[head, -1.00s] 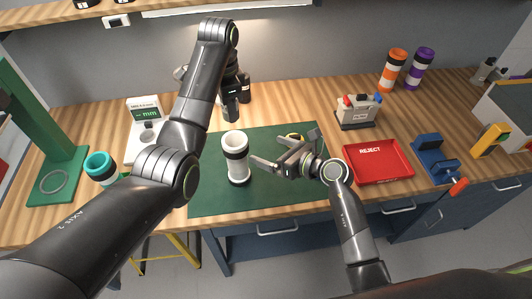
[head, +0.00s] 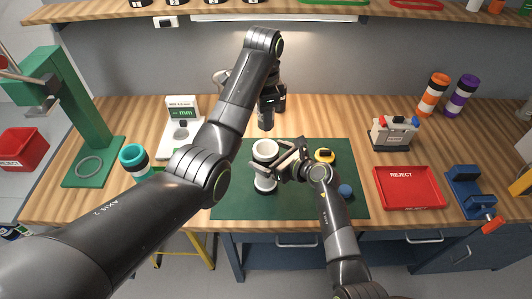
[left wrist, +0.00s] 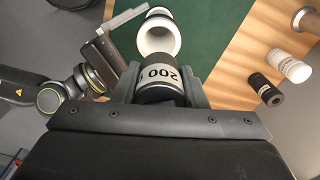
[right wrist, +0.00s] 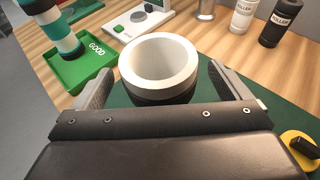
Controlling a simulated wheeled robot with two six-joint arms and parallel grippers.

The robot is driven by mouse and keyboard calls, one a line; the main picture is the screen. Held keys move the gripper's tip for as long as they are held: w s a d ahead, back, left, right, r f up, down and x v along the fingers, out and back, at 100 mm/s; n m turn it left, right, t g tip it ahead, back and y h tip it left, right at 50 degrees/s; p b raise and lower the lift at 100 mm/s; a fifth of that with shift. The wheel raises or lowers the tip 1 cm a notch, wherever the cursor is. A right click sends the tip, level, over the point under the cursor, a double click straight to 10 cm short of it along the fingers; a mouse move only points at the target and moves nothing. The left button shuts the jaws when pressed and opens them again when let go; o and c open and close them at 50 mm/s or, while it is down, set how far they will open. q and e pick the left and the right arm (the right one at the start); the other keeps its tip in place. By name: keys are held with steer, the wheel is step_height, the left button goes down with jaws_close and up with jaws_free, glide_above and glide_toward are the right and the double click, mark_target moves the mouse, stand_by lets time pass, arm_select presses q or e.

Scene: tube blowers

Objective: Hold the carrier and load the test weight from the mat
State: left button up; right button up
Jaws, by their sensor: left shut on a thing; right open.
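The carrier, a white tube with black bands (head: 265,150), stands upright on the green mat (head: 300,205). It also shows in the left wrist view (left wrist: 158,38) and the right wrist view (right wrist: 160,60), its open mouth up. My right gripper (head: 278,160) is open, with its fingers on either side of the carrier; a gap shows at the right finger. My left gripper (left wrist: 157,92) is shut on the test weight, a black cylinder with a white "200" label (left wrist: 157,78). The weight (head: 266,118) is held in the air behind the carrier in the head view.
A yellow disc with a black knob (head: 324,155) and a blue knob (head: 345,190) are right of the carrier. A red REJECT tray (head: 408,188) lies further right. A teal-banded tube (head: 133,160) stands at left. Roller bottles (right wrist: 283,22) stand behind.

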steer(key=shift+x, duration=1.15)
steer(key=c, duration=1.2)
arm_select(q)
step_height(320, 180, down, 5)
steer(key=n, duration=0.6)
steer(key=shift+s, duration=0.15)
